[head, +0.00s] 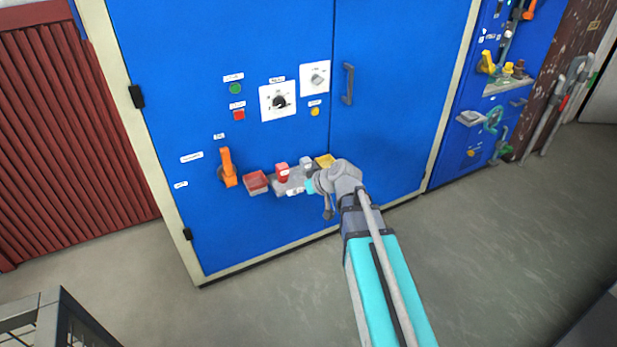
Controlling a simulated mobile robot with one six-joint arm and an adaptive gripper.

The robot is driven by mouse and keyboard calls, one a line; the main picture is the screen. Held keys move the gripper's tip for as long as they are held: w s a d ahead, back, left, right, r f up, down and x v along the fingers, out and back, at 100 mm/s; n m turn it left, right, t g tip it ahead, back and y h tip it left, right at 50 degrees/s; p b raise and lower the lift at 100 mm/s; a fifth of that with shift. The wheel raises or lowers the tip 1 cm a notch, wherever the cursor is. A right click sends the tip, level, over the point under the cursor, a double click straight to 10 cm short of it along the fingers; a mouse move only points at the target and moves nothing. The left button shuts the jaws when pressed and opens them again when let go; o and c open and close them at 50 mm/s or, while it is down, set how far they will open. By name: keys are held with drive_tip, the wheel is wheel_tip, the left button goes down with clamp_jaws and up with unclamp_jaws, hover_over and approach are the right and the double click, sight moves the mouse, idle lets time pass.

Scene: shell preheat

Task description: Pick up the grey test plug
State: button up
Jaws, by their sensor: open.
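The grey test plug (306,163) stands upright on a small grey shelf (293,184) on the front of the blue cabinet. A red plug (282,172) stands on the same shelf to its left. My arm reaches up from the lower right, and its wrist is just right of and below the grey plug in the picture. My gripper (328,208) shows only in small part at the wrist, in front of the cabinet. It is open, and no object is seen in it. The wrist hides part of the shelf's right side. The gap between gripper and plug is hard to judge.
A red tray (257,182) is left of the shelf and a yellow tray (325,161) right of it. An orange lever (228,168) sticks out further left. A door handle (348,84) is above right. The floor in front is clear.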

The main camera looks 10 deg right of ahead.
drive_tip(key=w+d+f+t+y+b, duration=0.1)
drive_tip(key=w+d+f+t+b, duration=0.2)
drive_tip(key=w+f+t+b, duration=0.5)
drive_tip(key=m+t+h+b, duration=0.2)
drive_tip(key=b, duration=1.3)
approach(308, 166)
drive_tip(key=s, duration=0.1)
drive_tip(key=shift+s+d+r, duration=0.15)
drive_tip(key=shift+s+d, duration=0.1)
drive_tip(key=shift+d, duration=0.05)
drive_tip(key=x, duration=0.7)
drive_tip(key=shift+w, duration=0.4)
drive_tip(key=shift+w+a, duration=0.15)
drive_tip(key=shift+w, duration=0.2)
drive_tip(key=shift+w, duration=0.1)
drive_tip(key=shift+x, duration=2.55)
drive_tip(key=shift+a, duration=0.1)
